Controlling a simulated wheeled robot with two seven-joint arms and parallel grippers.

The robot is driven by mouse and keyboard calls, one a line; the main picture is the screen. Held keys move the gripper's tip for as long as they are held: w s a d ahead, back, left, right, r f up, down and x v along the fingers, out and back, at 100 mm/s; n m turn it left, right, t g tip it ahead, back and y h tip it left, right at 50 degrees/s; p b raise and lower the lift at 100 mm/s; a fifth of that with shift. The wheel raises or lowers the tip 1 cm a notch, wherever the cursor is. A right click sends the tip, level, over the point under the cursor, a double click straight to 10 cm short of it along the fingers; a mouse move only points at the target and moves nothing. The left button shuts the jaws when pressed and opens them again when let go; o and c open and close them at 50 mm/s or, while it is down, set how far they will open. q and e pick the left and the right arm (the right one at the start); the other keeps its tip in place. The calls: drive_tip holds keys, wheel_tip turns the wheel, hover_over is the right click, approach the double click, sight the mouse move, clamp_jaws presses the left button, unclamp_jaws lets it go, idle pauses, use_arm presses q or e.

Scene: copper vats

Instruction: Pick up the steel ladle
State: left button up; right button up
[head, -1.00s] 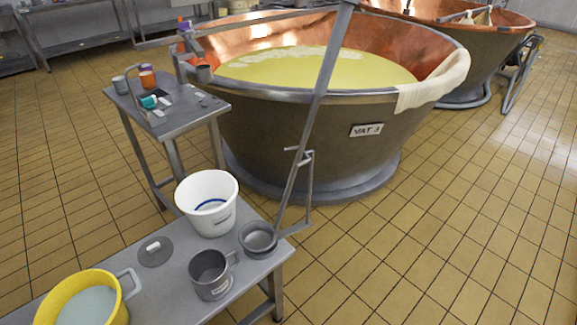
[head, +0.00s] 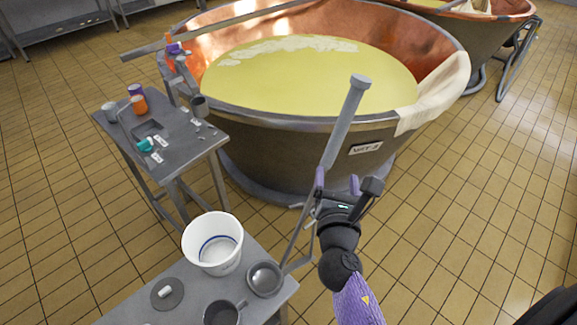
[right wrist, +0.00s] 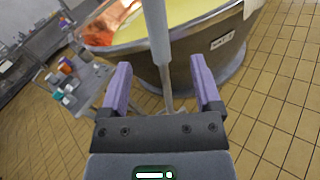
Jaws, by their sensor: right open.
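The steel ladle has its bowl (head: 265,279) on the front grey table, at its right end. Its long handle (head: 345,120) rises steeply, leaning right in the head view, with its top end in front of the vat. My right gripper (head: 343,187) is open at the handle, below the handle's thick upper part. In the right wrist view the handle (right wrist: 156,35) runs down between the two purple fingers (right wrist: 160,72), with a gap on each side. The gripper hides part of the handle's surroundings in the head view. My left gripper is out of view.
The front table (head: 140,313) also holds a white bucket (head: 212,243), a grey mug (head: 222,314) and a round grey disc (head: 167,293). A small side table (head: 185,150) stands behind. The copper vat (head: 270,160) is close beyond the handle.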

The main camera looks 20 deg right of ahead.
sight(334, 150)
drive_tip(key=b+x, duration=0.1)
drive_tip(key=x, duration=0.8)
drive_tip(key=shift+w+r, duration=0.15)
drive_tip(key=shift+w, duration=0.2)
drive_tip(key=shift+a, duration=0.1)
clamp_jaws()
